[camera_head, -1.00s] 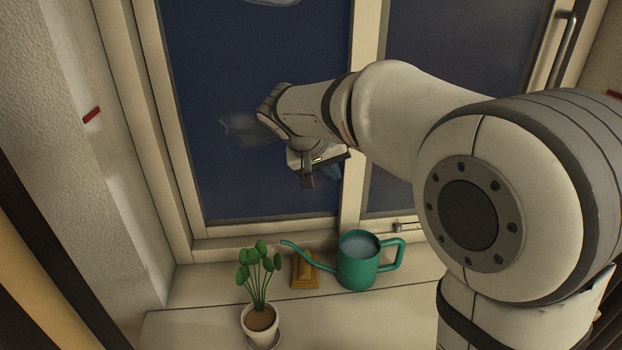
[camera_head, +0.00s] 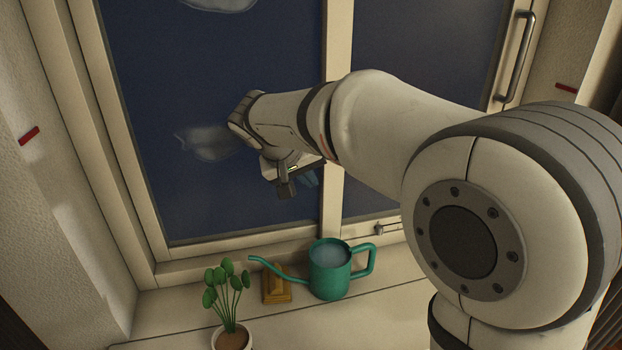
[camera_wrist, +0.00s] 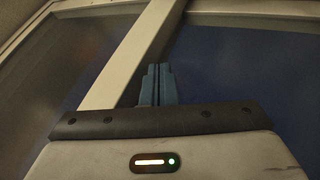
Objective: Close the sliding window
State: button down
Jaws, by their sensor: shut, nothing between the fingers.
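The sliding window has a left pane (camera_head: 210,80) and a right pane (camera_head: 420,60), both dark blue, with a pale upright frame bar (camera_head: 337,40) between them. A grey bar handle (camera_head: 515,57) is on the right frame member. A small metal latch (camera_head: 381,229) is on the lower rail. My arm hides part of the right side, and I cannot tell how far the window is open. My gripper (camera_head: 309,179) is shut and empty, in front of the left pane close to the frame bar. In the wrist view its blue fingers (camera_wrist: 157,85) lie together beside the bar; contact is unclear.
On the sill below stand a green watering can (camera_head: 330,278) with water in it, a small yellow-brown block (camera_head: 277,290) behind its spout, and a potted plant (camera_head: 231,335). Red marks are on the left wall (camera_head: 29,136) and right wall (camera_head: 566,87).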

jog(key=a+f+v, duration=0.1)
jog(key=a+v, duration=0.1)
jog(key=v, duration=0.9)
jog(key=s+d+f+g+y, duration=0.1)
jog(key=s+d+f, duration=0.2)
jog(key=d, duration=0.3)
jog(key=s+d+f+g+y, duration=0.1)
jog(key=s+d+f, duration=0.1)
jog(key=d+f, duration=0.3)
jog(key=s+d+f+m+g+y, duration=0.1)
jog(key=s+d+f+y, duration=0.1)
jog(key=s+d+f, duration=0.8)
jog(key=s+f, duration=0.1)
jog(key=s, duration=0.3)
jog(key=shift+d, duration=0.2)
